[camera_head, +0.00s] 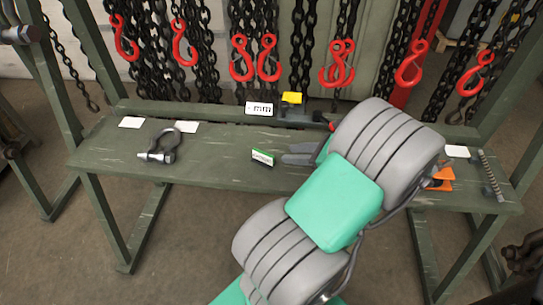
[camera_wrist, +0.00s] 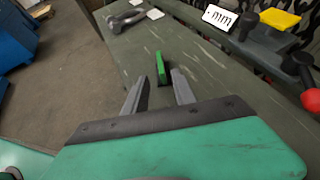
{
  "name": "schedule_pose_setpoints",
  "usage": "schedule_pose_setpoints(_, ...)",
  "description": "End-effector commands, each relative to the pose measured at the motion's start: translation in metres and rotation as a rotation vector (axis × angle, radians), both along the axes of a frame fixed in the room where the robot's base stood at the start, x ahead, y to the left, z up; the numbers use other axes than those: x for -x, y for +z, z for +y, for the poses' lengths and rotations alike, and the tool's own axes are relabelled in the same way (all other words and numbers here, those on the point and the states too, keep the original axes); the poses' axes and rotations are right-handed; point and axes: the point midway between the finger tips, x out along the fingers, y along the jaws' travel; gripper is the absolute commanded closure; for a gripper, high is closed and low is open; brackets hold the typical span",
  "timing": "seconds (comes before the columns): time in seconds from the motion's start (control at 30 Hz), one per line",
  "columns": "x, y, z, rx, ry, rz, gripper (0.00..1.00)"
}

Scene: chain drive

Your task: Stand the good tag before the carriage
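A small green and white tag (camera_head: 262,157) stands on the green bench top, taken to be the good tag. In the wrist view its green side (camera_wrist: 161,68) shows just beyond my fingertips and roughly between them. My gripper (camera_head: 298,154) is open and low over the bench, to the right of the tag; in the wrist view the two grey fingers (camera_wrist: 158,78) are apart with nothing clasped. Behind, on the bench's back rail, is a dark gauge with a yellow block (camera_head: 292,98), probably the carriage, and a white "mm" plate (camera_head: 260,108). The wrist view shows its red knob (camera_wrist: 311,100).
A grey shackle (camera_head: 163,147) and white cards (camera_head: 131,122) lie on the left of the bench (camera_head: 215,165). Orange pieces (camera_head: 440,180) and a threaded rod (camera_head: 490,175) lie at the right. Chains with red hooks (camera_head: 240,58) hang behind.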

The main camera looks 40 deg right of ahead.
Motion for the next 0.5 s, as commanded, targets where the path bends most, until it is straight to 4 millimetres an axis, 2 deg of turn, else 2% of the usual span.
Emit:
schedule_pose_setpoints(0.13,-0.007,-0.001,0.007,0.04,0.046,0.016,0.68)
schedule_pose_setpoints(0.23,-0.032,-0.006,0.032,0.177,0.208,0.063,0.68)
schedule_pose_setpoints(0.27,-0.042,-0.008,0.044,0.239,0.282,0.079,0.68)
schedule_pose_setpoints(0.4,-0.078,-0.016,0.115,0.595,0.727,0.135,0.68)
schedule_pose_setpoints(0.5,-0.086,-0.017,0.168,0.861,1.087,0.126,0.68)
